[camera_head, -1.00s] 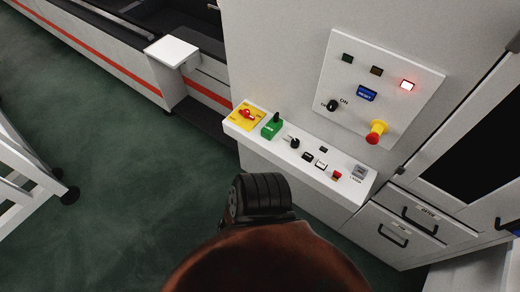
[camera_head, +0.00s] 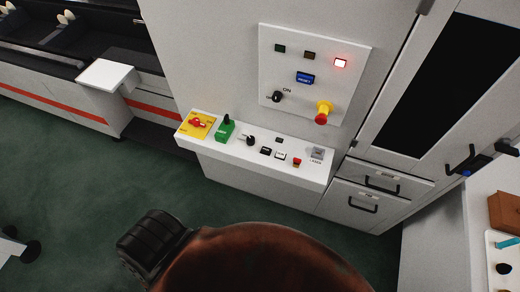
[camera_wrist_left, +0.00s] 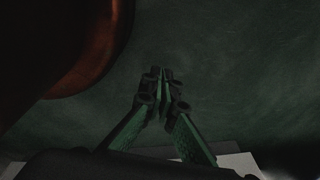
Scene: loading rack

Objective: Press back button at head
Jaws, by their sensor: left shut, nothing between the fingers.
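A white control console (camera_head: 222,158) juts from the machine front in the head view. Its sloped top carries a black knob (camera_head: 249,140), a small dark button (camera_head: 279,141), a black button (camera_head: 265,151), a white button (camera_head: 280,155), a red button (camera_head: 297,161) and a grey piece (camera_head: 317,152). The labels are too small to read, so I cannot tell which is the back button. My left gripper (camera_wrist_left: 164,76) shows only in the left wrist view, shut and empty above dark green floor. My right gripper is in neither view.
Above the console is a panel (camera_head: 350,60) with a blue button, lit red lamp and yellow-red emergency stop (camera_head: 323,112). A yellow-red switch (camera_head: 198,124) and green switch (camera_head: 225,128) sit at the console's left. Drawers (camera_head: 345,205) stand right. Floor in front is clear.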

